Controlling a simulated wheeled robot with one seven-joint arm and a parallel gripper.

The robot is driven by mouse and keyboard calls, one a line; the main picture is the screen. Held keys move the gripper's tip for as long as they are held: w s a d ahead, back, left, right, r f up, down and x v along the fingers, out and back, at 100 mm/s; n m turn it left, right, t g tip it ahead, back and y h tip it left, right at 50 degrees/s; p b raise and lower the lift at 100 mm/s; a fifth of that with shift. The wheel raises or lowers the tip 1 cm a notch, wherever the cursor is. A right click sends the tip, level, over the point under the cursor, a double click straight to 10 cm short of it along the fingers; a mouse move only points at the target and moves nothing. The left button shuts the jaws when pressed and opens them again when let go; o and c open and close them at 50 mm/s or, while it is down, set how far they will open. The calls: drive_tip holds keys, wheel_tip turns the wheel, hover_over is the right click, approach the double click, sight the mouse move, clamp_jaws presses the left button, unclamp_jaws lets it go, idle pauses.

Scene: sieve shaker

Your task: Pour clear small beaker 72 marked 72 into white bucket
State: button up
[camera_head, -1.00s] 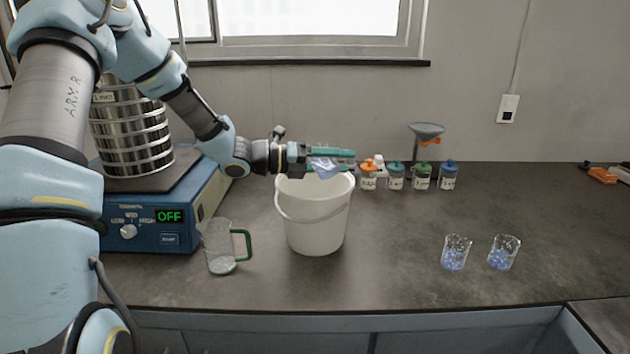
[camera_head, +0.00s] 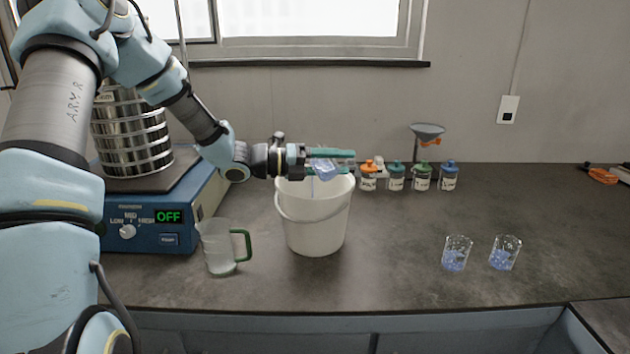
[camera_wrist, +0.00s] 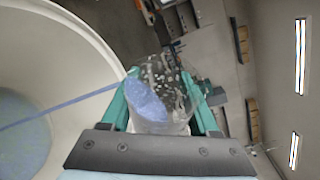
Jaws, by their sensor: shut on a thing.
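My gripper (camera_head: 332,161) is shut on a clear small beaker (camera_head: 324,171) and holds it tilted above the white bucket (camera_head: 318,225). The beaker (camera_wrist: 165,90) also shows between the teal fingers in the wrist view, with blue contents gathered toward its lip. A thin blue stream runs from the lip into the bucket, and blue material lies on the bucket's floor in the wrist view. Clear drops or grains cling to the beaker's wall. No marking on it is readable.
Two clear beakers with blue contents, a left one (camera_head: 456,254) and a right one (camera_head: 504,254), stand at the right. A green-handled jug (camera_head: 219,248) stands left of the bucket, beside the blue sieve shaker (camera_head: 150,222). Several small capped bottles (camera_head: 396,178) stand behind.

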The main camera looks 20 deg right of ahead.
drive_tip(key=shift+w+r+n+h+b, duration=0.1)
drive_tip(key=shift+r+n+h+b, duration=0.25)
drive_tip(key=shift+n, duration=0.55)
idle(1.9)
drive_tip(key=shift+r+n+h+p, duration=0.25)
drive_tip(key=shift+r+n+p, duration=0.4)
drive_tip(key=shift+p, duration=1.35)
idle(0.4)
drive_tip(key=shift+r+n+h+p, duration=0.15)
drive_tip(key=shift+n+h+p, duration=0.15)
drive_tip(key=shift+n+p, duration=1)
idle(0.7)
drive_tip(key=f+m+b, duration=0.1)
drive_tip(key=m+b, duration=0.1)
drive_tip(key=b, duration=0.1)
drive_tip(key=m+y+b, duration=0.1)
drive_tip(key=m+b, duration=0.1)
drive_tip(key=b, duration=0.1)
drive_tip(key=shift+f, duration=0.4)
